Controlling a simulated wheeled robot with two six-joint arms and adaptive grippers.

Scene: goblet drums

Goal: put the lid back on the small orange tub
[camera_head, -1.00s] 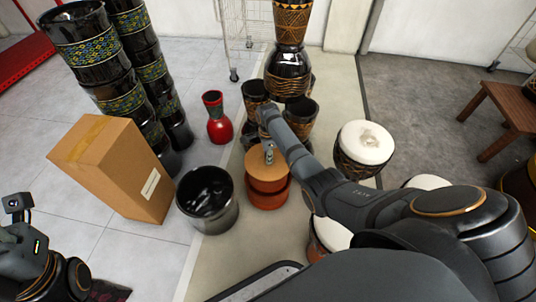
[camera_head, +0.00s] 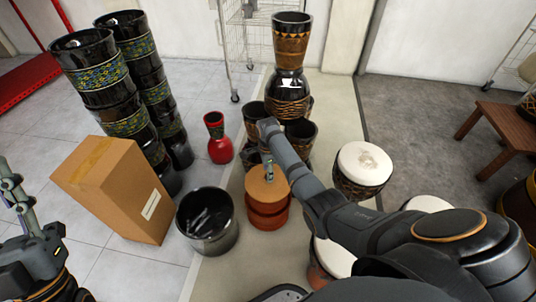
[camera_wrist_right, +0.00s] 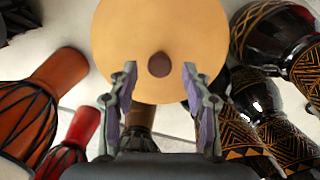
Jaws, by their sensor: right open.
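A round tan lid (camera_head: 260,190) with a small brown knob (camera_wrist_right: 159,64) lies flat on top of an orange-red, two-tiered round body, which looks like the orange tub (camera_head: 268,219). Whether the lid is fully seated I cannot tell. My right gripper (camera_head: 268,177) is directly above the lid, pointing down. In the right wrist view its open fingers (camera_wrist_right: 160,70) stand on either side of the knob, with a gap on both sides. My left gripper (camera_head: 8,185) is at the left picture edge, partly cut off, away from the tub; its jaw state is unclear.
A black glossy open drum (camera_head: 207,222) stands just left of the tub. A cardboard box (camera_head: 112,190) is further left. Dark patterned drums (camera_head: 289,95) stand behind, and a white-topped drum (camera_head: 363,165) is to the right. A red vase-like drum (camera_head: 219,145) stands behind left.

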